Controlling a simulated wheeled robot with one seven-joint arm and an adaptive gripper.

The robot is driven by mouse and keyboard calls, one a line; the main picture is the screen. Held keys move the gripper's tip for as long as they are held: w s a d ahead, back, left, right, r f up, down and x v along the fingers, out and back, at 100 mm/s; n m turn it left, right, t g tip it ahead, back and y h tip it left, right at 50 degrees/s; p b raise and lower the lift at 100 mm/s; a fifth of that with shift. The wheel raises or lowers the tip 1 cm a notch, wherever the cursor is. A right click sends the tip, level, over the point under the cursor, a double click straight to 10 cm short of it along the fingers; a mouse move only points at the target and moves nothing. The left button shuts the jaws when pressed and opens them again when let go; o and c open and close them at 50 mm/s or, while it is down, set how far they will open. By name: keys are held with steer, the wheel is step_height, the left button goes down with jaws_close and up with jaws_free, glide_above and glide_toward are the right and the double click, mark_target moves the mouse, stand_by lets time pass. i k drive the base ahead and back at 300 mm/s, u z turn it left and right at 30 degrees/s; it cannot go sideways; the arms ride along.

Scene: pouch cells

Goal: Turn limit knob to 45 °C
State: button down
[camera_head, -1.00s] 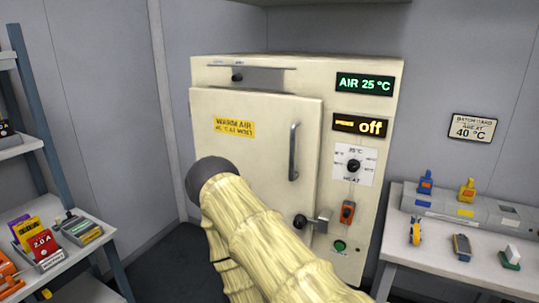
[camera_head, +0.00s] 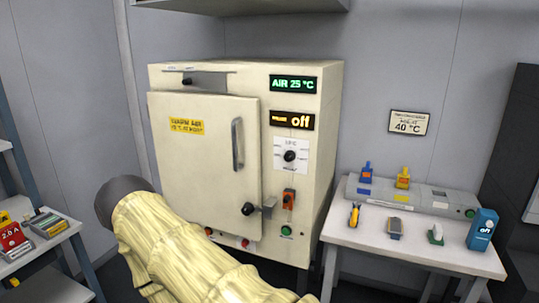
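The cream warm-air cabinet (camera_head: 325,150) stands at centre with its door (camera_head: 205,150) shut. A black round knob (camera_head: 290,156) sits on a white dial plate (camera_head: 283,170) on its right-hand panel. Several small marks surround the knob; they are too blurred now to read its setting. The green display (camera_head: 293,84) reads AIR 25 °C, and the amber one below (camera_head: 292,120) reads off. My arm in a yellowish sleeve crosses the lower left, clear of the knob in the picture. No gripper fingers show.
An orange switch (camera_head: 288,198) and a green button (camera_head: 286,230) sit below the dial. A door handle (camera_head: 238,144) and latch knob (camera_head: 249,209) project from the door. A wall card (camera_head: 408,122) reads 40 °C. The bench (camera_head: 350,232) at right holds small tools.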

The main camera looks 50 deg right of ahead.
mark_target(245, 243)
steer(key=k, duration=0.4)
steer(key=z, duration=1.45)
steer(key=i, duration=0.55)
steer(key=u, duration=1.2)
